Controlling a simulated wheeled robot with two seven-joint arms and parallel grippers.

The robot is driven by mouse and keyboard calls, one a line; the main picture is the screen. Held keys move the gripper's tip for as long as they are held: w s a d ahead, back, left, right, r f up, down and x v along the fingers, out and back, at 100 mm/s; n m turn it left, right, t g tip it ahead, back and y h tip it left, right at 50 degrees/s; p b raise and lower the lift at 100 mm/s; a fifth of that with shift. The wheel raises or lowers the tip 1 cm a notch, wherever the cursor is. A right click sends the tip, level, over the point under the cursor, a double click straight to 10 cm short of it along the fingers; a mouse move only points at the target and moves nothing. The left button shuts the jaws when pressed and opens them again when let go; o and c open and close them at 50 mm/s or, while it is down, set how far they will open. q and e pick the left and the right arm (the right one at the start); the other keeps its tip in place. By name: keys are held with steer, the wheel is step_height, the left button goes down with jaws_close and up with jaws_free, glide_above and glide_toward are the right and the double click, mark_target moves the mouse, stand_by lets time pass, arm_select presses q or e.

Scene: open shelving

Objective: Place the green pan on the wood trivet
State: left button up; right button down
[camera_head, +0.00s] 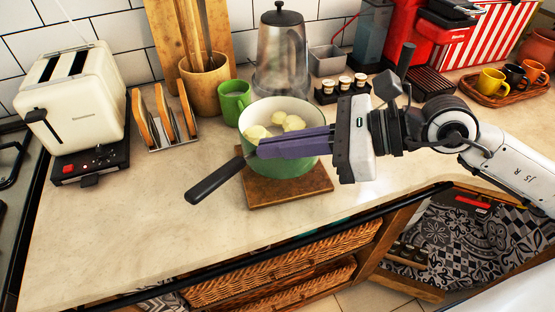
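The green pan (284,167) is at the centre of the counter, with a cream inside, pale round food pieces in it and a dark handle (214,181) pointing front-left. The wood trivet (290,192) shows under the pan, at its front and right. The pan is upright and appears to rest on the trivet, though the contact is not fully clear. My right gripper (261,148) reaches in from the right. Its purple fingers lie across the front of the pan, tips near the handle's base. The fingers look close together; whether they pinch the pan is unclear. My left gripper is out of view.
A moka pot (281,58) and a tray of small jars (343,87) are behind. The counter's front left is clear.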

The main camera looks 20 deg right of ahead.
mark_target(291, 163)
steer(key=shift+w+f, duration=0.1)
steer(key=shift+f, duration=1.75)
steer(key=shift+f, duration=0.15)
steer(key=c, duration=2)
jaws_free()
steer(key=shift+f, duration=0.1)
